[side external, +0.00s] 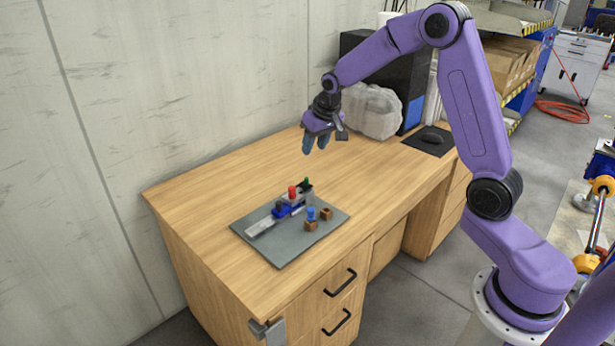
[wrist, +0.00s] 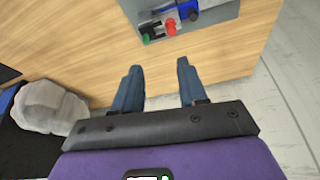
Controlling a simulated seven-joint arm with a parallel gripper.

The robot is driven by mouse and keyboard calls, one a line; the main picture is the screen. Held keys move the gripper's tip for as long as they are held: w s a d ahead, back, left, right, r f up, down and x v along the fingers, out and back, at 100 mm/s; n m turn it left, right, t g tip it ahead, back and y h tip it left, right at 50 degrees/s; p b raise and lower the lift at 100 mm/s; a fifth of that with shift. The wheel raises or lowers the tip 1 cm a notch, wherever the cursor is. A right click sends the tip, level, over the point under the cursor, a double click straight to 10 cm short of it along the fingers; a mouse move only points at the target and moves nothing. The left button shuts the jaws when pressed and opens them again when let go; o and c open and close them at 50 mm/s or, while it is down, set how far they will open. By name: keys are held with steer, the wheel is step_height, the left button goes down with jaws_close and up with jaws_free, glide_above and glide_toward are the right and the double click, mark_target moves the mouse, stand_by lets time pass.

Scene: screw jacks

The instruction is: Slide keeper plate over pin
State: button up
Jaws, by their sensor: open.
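On a grey mat (side external: 275,252) lies a silver rail-like piece (side external: 259,228) with a blue block (side external: 285,211) on it. A red knob (side external: 292,191) and a green-topped part (side external: 307,182) stand at its far end. A blue peg-like part (side external: 311,214) stands at a small brown block (side external: 310,226), with another brown block (side external: 326,213) beside it. I cannot tell which part is the keeper plate or the pin. My gripper (side external: 315,147) is open and empty, above the desk beyond the mat. In the wrist view, the red knob (wrist: 170,27) and green part (wrist: 147,38) lie ahead of the fingertips (wrist: 159,66).
The wooden desk (side external: 213,190) is clear around the mat. A wrapped translucent bundle (side external: 371,111), a black computer case (side external: 412,72) and a mouse on a dark pad (side external: 430,140) stand at the back. A concrete wall (side external: 170,80) runs along the desk's left side.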

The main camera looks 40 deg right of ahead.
steer(key=w+d, duration=0.2)
steer(key=d, duration=0.1)
steer(key=m, duration=0.1)
glide_toward(306, 178)
steer(key=x, duration=0.8)
steer(key=shift+w+d+f, duration=0.1)
steer(key=shift+f, duration=0.3)
steer(key=shift+c, duration=0.2)
jaws_close()
